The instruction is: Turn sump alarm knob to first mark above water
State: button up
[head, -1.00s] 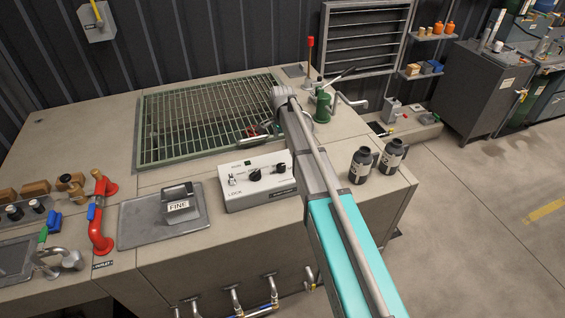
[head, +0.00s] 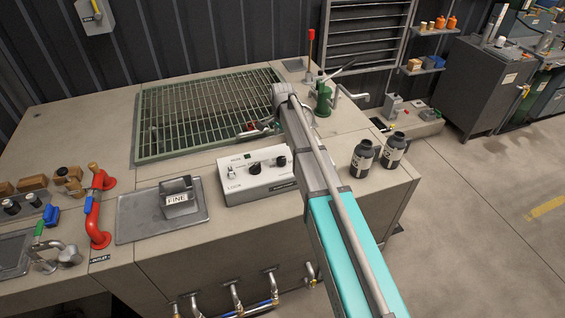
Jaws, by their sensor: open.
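A light grey control box (head: 258,178) stands on the concrete top at centre, in front of the green sump grate (head: 205,112). It has a dark middle knob (head: 253,168), a dark right knob (head: 281,163) and a small switch at left. The lettering and scale marks are too small to read, so I cannot tell which knob is the alarm's or where it points. My gripper (head: 262,130) shows small and partly hidden by my arm, over the grate's front right corner, behind and apart from the box. It is open and empty. Water under the grate is not clear to see.
A metal block marked FINE (head: 178,198) sits on a plate left of the box. Two dark bottles (head: 378,152) stand at right. A red pipe (head: 93,215) rises at left. A green hand pump (head: 323,100) stands behind my arm.

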aim_at(282, 158)
jog(key=shift+f+b, duration=5.3)
jog(key=shift+f, duration=0.3)
jog(key=c, duration=1.1)
